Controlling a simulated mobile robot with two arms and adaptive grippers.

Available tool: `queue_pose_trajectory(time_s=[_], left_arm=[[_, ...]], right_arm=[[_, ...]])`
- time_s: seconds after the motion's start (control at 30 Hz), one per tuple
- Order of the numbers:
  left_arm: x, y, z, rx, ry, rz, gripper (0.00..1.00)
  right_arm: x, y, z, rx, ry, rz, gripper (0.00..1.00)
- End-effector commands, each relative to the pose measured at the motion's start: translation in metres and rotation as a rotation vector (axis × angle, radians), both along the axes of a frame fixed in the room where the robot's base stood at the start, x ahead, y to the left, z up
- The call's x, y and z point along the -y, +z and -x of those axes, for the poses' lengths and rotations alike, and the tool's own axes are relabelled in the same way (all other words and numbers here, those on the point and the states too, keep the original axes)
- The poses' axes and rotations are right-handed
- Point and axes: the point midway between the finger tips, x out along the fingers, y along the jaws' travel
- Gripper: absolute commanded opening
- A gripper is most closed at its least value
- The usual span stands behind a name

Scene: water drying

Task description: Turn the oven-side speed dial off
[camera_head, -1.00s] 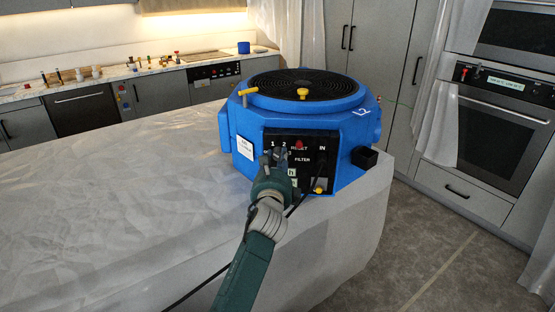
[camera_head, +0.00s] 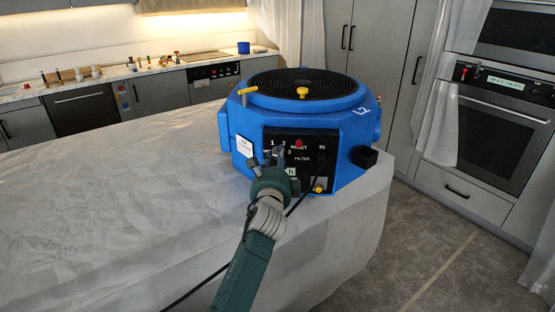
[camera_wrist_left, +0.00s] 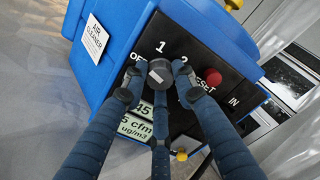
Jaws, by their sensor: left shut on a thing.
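The blue air cleaner (camera_head: 345,135) stands on the sheet-covered counter. Its black control panel (camera_head: 300,148) faces me. The dark round speed dial (camera_wrist_left: 160,73) shows in the left wrist view with a pale mark on its face, between the OFF, 1 and 2 labels. I cannot tell which label the mark points at. My left gripper (camera_head: 277,157) is at the panel, its fingers shut around the dial; it also shows in the left wrist view (camera_wrist_left: 156,88). The fingers hide part of the labels. My right gripper is not in view.
A red reset button (camera_wrist_left: 212,77) sits just right of the dial. A black cable hangs from the panel. The sheet-covered counter (camera_head: 110,195) is clear to the left. An oven (camera_head: 495,130) stands at the far right.

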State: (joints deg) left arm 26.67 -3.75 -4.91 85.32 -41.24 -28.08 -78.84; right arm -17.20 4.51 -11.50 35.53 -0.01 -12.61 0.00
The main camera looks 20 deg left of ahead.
Motion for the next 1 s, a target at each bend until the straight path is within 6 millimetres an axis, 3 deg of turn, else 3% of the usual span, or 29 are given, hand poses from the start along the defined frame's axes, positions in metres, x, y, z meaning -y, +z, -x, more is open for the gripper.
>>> queue_pose_trajectory(time_s=[0.4, 0.9, 0.93, 1.0], left_arm=[[-0.0020, 0.0029, -0.0002, 0.043, 0.003, 0.174, 0.01], [-0.0025, 0.0029, -0.0001, 0.046, 0.003, 0.191, 0.01], [-0.0025, 0.0030, -0.0001, 0.046, 0.003, 0.191, 0.33], [-0.0024, 0.0029, -0.0001, 0.046, 0.003, 0.191, 0.47]], right_arm=[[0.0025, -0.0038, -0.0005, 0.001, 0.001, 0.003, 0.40], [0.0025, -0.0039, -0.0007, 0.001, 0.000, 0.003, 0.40], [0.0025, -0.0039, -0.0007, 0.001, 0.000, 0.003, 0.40], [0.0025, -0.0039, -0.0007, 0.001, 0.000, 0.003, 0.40]])
